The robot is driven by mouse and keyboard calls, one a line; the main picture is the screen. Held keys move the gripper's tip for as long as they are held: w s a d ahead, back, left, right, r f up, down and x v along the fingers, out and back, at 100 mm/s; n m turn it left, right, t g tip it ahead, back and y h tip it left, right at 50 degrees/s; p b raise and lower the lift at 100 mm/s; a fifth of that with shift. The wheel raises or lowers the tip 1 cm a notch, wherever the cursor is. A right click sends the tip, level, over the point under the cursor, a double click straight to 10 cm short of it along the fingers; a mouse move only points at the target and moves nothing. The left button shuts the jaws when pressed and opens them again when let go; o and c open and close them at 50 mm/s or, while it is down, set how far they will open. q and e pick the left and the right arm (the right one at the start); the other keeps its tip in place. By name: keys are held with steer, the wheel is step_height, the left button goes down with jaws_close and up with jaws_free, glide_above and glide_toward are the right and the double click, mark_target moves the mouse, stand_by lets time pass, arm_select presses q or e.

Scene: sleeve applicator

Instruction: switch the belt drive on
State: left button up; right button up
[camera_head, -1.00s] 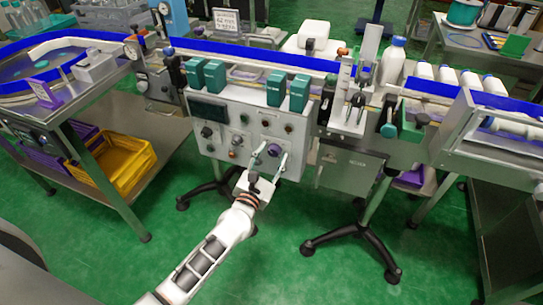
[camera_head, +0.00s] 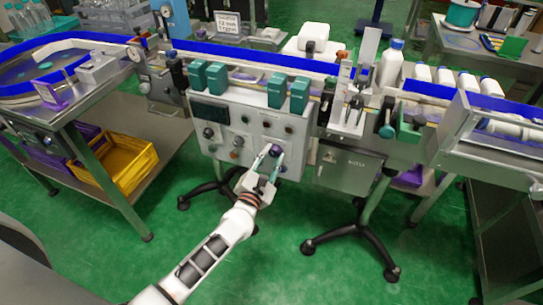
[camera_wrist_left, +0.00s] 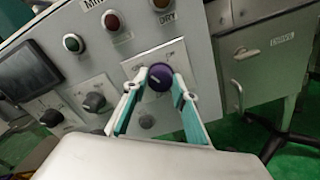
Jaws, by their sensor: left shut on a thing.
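The control panel (camera_head: 225,148) is a light grey box under the conveyor, with a dark display, several knobs and coloured lamps. My left gripper (camera_head: 271,152) is at the panel's lower right. It is shut on a purple knob (camera_head: 276,150), which also shows in the left wrist view (camera_wrist_left: 160,77) between the tips of my left gripper (camera_wrist_left: 159,82). A dial plate with faint markings lies behind the knob. My right gripper is not in view.
The conveyor with blue rails (camera_head: 260,60) runs above the panel, with teal blocks (camera_head: 299,95) over its front. White bottles (camera_head: 391,63) stand at the right. A yellow crate (camera_head: 127,162) sits on the left cart's shelf. Green floor is clear in front.

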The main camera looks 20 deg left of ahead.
arm_select(q)
steer(key=m+p, duration=0.1)
steer(key=m, duration=0.1)
steer(key=m+p, duration=0.1)
steer(key=m, duration=0.2)
steer(key=shift+r+m, duration=0.2)
steer(key=shift+m, duration=0.1)
steer(key=m+p, duration=0.1)
steer(key=m, duration=0.1)
steer(key=shift+m+p, duration=0.3)
steer(key=shift+m, duration=0.1)
steer(key=shift+m+p, duration=0.35)
steer(key=shift+m, duration=0.45)
steer(key=shift+m+p, duration=0.45)
steer(key=shift+m, duration=0.75)
steer(key=shift+f+m+p, duration=0.1)
steer(key=shift+m+p, duration=0.2)
steer(key=shift+m, duration=0.9)
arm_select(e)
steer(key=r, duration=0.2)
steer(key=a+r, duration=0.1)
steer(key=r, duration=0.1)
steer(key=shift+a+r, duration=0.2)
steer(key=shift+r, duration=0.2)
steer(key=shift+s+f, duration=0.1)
arm_select(q)
steer(key=o, duration=1.1)
